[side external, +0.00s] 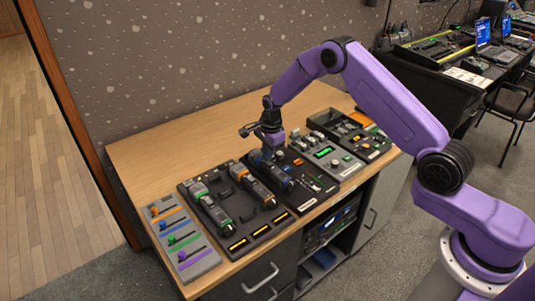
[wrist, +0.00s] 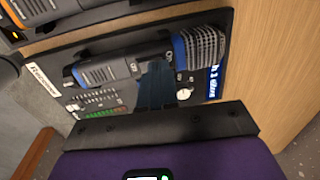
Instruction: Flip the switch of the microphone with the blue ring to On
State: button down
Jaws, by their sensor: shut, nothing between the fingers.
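The microphone with the blue ring (wrist: 110,67) lies in a dark panel in the wrist view, with a grey body and a mesh head (wrist: 205,47) at right. Its blue ring (wrist: 180,48) sits just below the mesh. Small white lettering shows on the body, and the switch is partly hidden by my fingers, so its position cannot be told. My gripper (wrist: 155,75) is shut and empty, its tips over or against the microphone's body; contact cannot be told. In the side view, my gripper (side external: 267,157) is low over the blue-ring microphone (side external: 281,181).
An orange-ring microphone (side external: 256,185) and a green-ring microphone (side external: 213,213) lie to the left. A fader panel (side external: 180,238) is at the table's left front. More control panels (side external: 335,158) stand to the right. The wooden table (side external: 165,160) is clear at the back left.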

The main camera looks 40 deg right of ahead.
aim_at(273, 168)
jog(key=shift+w+f, duration=0.1)
jog(key=shift+f, duration=0.25)
jog(key=shift+f, duration=0.15)
dwell(0.4)
jog(key=shift+s, duration=0.85)
jog(key=shift+w+r, duration=0.1)
jog(key=shift+r, duration=0.2)
jog(key=shift+r, duration=0.3)
notch_tip(273, 168, up, 13)
jog(key=s, duration=0.1)
jog(key=shift+s, duration=0.4)
